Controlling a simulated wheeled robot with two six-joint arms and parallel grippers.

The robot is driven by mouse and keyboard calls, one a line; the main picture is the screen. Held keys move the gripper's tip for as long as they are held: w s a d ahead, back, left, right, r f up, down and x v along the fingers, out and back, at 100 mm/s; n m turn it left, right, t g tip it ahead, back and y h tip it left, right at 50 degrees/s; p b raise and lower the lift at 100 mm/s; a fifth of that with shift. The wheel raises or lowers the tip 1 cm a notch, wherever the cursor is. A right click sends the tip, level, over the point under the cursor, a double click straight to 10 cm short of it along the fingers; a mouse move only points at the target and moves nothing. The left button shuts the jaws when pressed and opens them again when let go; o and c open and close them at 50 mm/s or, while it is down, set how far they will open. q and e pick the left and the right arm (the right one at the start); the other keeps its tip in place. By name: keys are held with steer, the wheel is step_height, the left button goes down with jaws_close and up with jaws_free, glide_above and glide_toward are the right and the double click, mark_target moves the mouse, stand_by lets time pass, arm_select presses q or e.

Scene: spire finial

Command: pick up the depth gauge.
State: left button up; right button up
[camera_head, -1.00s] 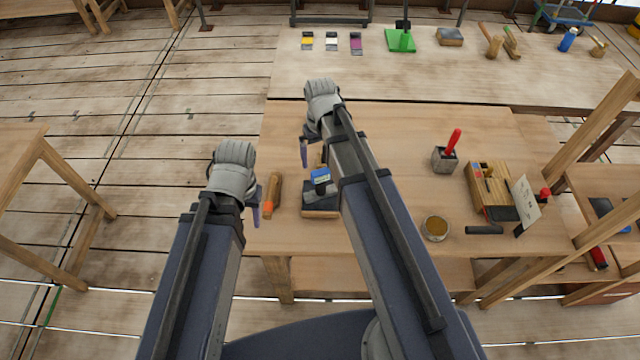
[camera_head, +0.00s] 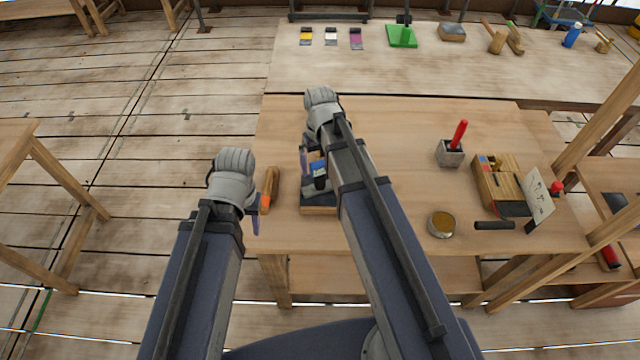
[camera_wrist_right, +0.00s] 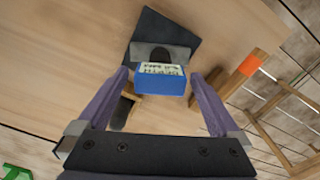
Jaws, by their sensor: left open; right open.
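The depth gauge, which I take to be the blue-headed tool with a grey base (camera_head: 318,168), stands on a dark block (camera_head: 318,209) near the table's front left. In the right wrist view its blue head with a pale display (camera_wrist_right: 160,80) lies between the fingertips of my right gripper (camera_wrist_right: 158,76). The fingers are open, with a gap on each side of the head. In the head view my right gripper (camera_head: 308,160) is beside the gauge, and my arm partly hides it. My left gripper (camera_head: 255,212) is open and empty, left of an orange-banded wooden tool.
The orange-banded wooden tool (camera_head: 269,190) lies left of the block. To the right are a round tin (camera_head: 441,224), a grey holder with a red handle (camera_head: 451,152), a wooden box (camera_head: 497,180) and a black cylinder (camera_head: 494,225). The table's middle back is clear.

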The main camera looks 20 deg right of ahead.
jaws_close()
stand_by(0.8)
steer(key=shift+r, duration=0.1)
